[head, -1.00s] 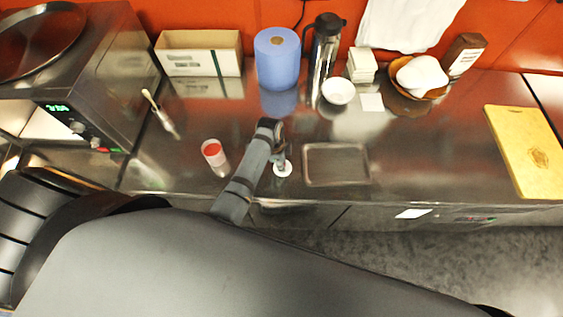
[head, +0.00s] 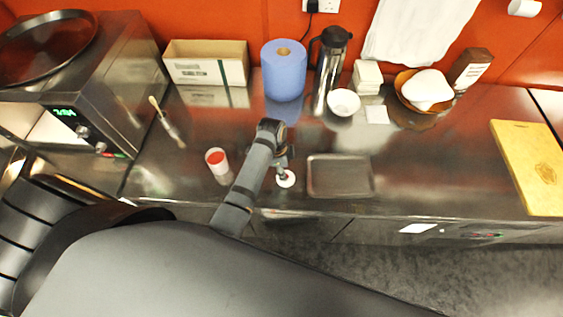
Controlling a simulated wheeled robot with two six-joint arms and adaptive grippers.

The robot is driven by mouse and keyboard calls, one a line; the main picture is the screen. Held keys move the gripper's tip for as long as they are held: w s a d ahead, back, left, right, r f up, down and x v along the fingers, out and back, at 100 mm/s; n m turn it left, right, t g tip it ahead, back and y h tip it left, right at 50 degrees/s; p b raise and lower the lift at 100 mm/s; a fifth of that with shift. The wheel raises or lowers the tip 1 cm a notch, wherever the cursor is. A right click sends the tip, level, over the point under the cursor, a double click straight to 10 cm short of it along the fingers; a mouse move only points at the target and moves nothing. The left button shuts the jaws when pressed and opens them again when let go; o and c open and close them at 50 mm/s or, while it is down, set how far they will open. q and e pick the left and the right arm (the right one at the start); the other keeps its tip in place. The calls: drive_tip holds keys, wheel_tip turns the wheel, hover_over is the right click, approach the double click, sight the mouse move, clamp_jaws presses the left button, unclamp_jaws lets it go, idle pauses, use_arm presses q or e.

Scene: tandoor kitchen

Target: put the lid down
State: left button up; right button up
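A small round white lid (head: 286,181) is at the fingertips of my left gripper (head: 283,171). The gripper points down near the counter's front edge, just left of the metal tray (head: 340,190). The fingers are small and partly hidden by the arm, but they appear closed on the lid. I cannot tell whether the lid touches the counter. A white cup-shaped container (head: 219,168) with a red top or red contents stands upright to the left of the arm. My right gripper is not in view.
The steel counter (head: 420,165) is clear right of the tray up to a yellow cutting board (head: 530,170). A brush (head: 167,122) lies at left. A box (head: 205,64), blue roll (head: 284,72), flask (head: 328,70), white bowl (head: 343,102) and brown bowl (head: 407,97) line the back.

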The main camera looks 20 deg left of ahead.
use_arm(q)
wheel_tip(320, 180, up, 8)
drive_tip(key=a+b, duration=0.1)
drive_tip(key=shift+s, duration=0.2)
drive_tip(key=shift+a, duration=0.1)
idle(0.3)
